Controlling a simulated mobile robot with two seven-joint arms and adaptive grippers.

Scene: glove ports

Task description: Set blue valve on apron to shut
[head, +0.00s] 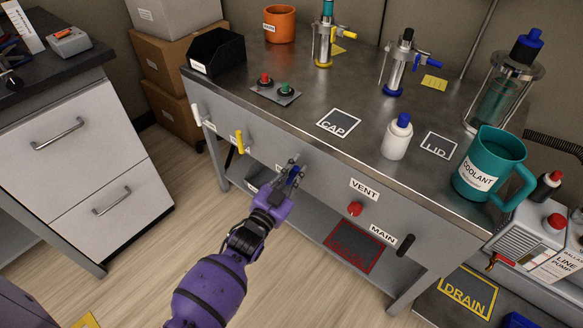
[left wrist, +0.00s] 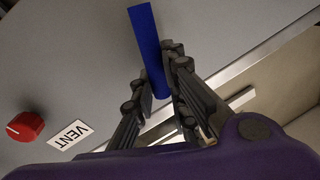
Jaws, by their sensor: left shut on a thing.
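The blue valve's handle (left wrist: 148,45) is a flat blue bar on the grey front apron (head: 322,203) of the bench. In the head view only a small blue part (head: 293,177) shows between my fingers. My left gripper (head: 291,170) is at the apron, shut on this handle. In the left wrist view the fingers (left wrist: 158,88) lie on both sides of the bar's lower part, and its upper part sticks out beyond them. The valve's pivot and label are hidden or too small to read, so I cannot tell its setting. My right gripper is not in view.
On the same apron are a white handle (head: 197,114), a yellow handle (head: 239,142), a red VENT knob (head: 354,209) and a black MAIN handle (head: 405,244). A white bottle (head: 396,141) and a teal coolant jug (head: 488,166) stand near the bench's front edge.

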